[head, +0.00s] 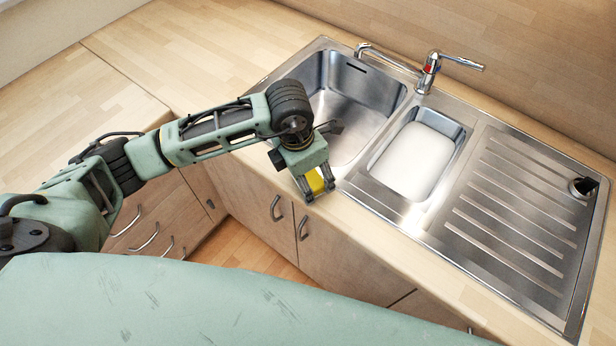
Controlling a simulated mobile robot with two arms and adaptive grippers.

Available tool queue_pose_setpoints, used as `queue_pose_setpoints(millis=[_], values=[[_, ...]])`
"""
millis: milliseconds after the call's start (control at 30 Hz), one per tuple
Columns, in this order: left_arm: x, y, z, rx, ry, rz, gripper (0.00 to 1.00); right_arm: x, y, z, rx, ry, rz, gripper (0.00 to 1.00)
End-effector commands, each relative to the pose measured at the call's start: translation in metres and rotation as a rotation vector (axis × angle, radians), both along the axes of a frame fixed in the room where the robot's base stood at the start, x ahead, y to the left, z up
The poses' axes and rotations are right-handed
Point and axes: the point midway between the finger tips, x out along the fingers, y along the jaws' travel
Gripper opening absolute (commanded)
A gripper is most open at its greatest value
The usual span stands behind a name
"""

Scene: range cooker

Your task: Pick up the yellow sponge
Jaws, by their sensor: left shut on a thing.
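The yellow sponge (315,181) shows between the fingers of my left gripper (317,191), at the front edge of the wooden counter by the sink. The gripper points down and is shut on the sponge; its body and fingers hide part of it. I cannot tell whether the sponge still touches the counter. My right gripper is not in view.
A steel sink unit (395,192) has a large basin (345,95), a small basin with a white item (414,160) and a ribbed drainer holding a dark cup-like object (582,187). A faucet (430,70) stands behind. Wooden cabinets (340,255) are below. The left counter (190,50) is clear.

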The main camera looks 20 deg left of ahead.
Motion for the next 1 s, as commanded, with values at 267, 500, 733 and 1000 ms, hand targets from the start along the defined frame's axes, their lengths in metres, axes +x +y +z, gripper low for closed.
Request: queue_pose_setpoints(millis=[267, 500, 733, 1000], values=[[0.001, -0.020, 0.039, -0.005, -0.007, -0.008, 0.48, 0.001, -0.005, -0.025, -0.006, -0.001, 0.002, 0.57], [0.000, -0.073, 0.071, -0.002, -0.006, -0.006, 0.48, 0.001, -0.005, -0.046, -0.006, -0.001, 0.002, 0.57], [0.000, -0.106, 0.093, 0.000, -0.004, -0.002, 0.48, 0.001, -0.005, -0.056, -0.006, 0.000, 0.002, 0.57], [-0.001, -0.117, 0.101, 0.002, -0.001, 0.000, 0.48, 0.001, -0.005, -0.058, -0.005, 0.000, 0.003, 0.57]])
